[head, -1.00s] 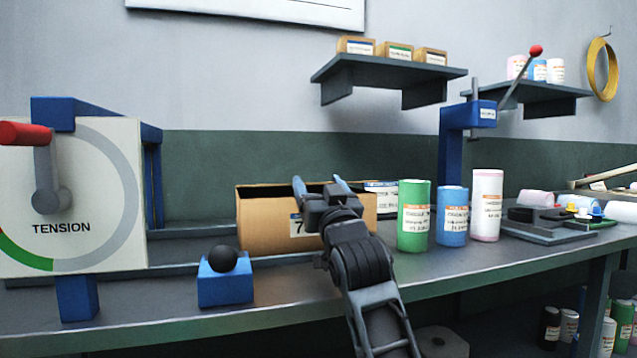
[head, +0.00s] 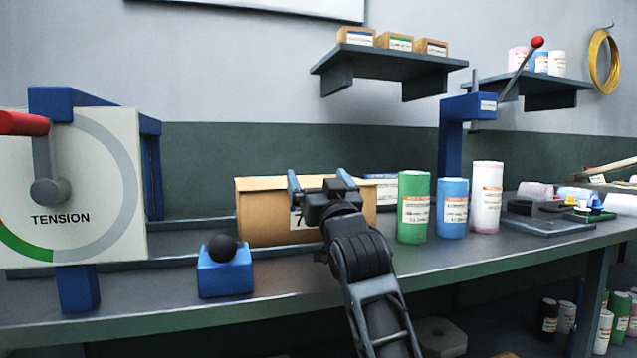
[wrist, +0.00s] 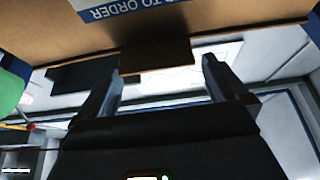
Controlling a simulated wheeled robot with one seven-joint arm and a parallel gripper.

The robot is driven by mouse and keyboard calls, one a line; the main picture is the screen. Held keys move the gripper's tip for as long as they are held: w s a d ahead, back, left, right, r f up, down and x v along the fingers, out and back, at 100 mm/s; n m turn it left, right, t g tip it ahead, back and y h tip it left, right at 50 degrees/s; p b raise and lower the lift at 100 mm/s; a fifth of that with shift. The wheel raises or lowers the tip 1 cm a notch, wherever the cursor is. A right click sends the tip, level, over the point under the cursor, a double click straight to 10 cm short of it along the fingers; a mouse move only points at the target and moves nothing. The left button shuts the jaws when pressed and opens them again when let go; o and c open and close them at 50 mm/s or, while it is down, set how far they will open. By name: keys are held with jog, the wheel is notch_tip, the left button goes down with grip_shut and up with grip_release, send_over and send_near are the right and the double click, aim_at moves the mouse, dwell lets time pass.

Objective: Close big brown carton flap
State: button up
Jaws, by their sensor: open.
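The big brown carton (head: 265,218) stands on the bench behind my gripper in the head view. Its top flap (head: 258,183) lies across the top, and no dark opening shows. My gripper (head: 319,180) is open at the carton's front upper edge, right of its middle, and covers part of the front label. In the wrist view a brown panel with a blue label (wrist: 130,8) fills the top. A short brown tab (wrist: 155,57) juts from its edge between the fingers of my gripper (wrist: 162,70). I cannot tell whether they touch it.
A blue block with a black ball (head: 224,271) sits left of my arm. Green (head: 413,205), blue (head: 452,207) and white (head: 487,200) cylinders stand to the right. The tension dial panel (head: 75,190) stands at the left. The front bench strip between block and dial is fairly clear.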

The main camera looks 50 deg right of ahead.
jog(key=s+a+p, duration=0.2)
jog(key=s+a, duration=0.5)
jog(key=s, duration=0.3)
jog(key=shift+s+a+f, duration=0.15)
jog(key=shift+s+f, duration=0.1)
jog(key=shift+s, duration=0.15)
